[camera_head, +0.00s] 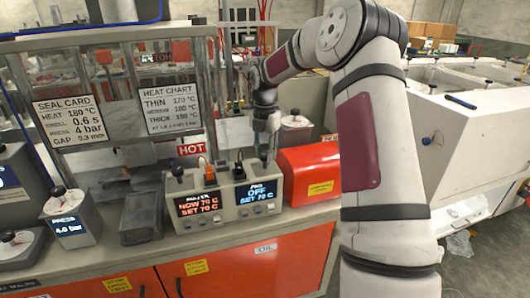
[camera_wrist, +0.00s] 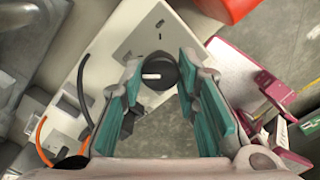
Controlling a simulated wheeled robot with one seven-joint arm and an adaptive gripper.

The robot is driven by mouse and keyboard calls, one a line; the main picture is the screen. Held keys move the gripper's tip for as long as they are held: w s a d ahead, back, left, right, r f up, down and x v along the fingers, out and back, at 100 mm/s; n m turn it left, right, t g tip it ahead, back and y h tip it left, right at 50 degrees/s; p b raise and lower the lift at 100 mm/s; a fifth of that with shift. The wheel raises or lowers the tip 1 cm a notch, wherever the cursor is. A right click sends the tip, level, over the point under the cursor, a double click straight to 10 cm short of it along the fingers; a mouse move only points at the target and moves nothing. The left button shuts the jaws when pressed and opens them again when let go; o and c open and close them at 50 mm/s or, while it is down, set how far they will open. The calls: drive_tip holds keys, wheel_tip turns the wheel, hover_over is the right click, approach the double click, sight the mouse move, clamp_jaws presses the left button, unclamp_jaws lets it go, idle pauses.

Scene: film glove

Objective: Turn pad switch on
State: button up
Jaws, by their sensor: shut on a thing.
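The pad switch, a round black knob with a white pointer line (camera_wrist: 157,75), shows in the wrist view on top of a pale control box. My gripper (camera_wrist: 161,70) has its teal-padded fingers on either side of the knob and is shut on it. In the head view my gripper (camera_head: 263,150) points down at the back right of the control box (camera_head: 222,207), and the fingers hide the knob there. The pad display (camera_head: 256,193) reads OFF with SET 70 C. The left display (camera_head: 198,204) reads NOW 70 C and SET 70 C.
An orange cable (camera_wrist: 41,135) and a black cable (camera_wrist: 81,85) rise from the box beside my gripper. A red rounded housing (camera_head: 308,175) stands close to the right. Clear upright panels (camera_head: 140,95) and sign cards stand behind at left. A press box (camera_head: 72,218) is at left.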

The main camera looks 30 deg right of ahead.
drive_tip(key=m, duration=0.4)
drive_tip(key=shift+m, duration=0.3)
drive_tip(key=m+b, duration=0.1)
drive_tip(key=m, duration=0.3)
drive_tip(key=shift+m, duration=0.3)
drive_tip(key=m+b, duration=0.1)
drive_tip(key=m, duration=0.3)
drive_tip(key=shift+m, duration=0.3)
drive_tip(key=shift+m+b, duration=0.45)
drive_tip(key=shift+m, duration=1.65)
drive_tip(key=o, duration=1.2)
drive_tip(key=shift+c, duration=0.2)
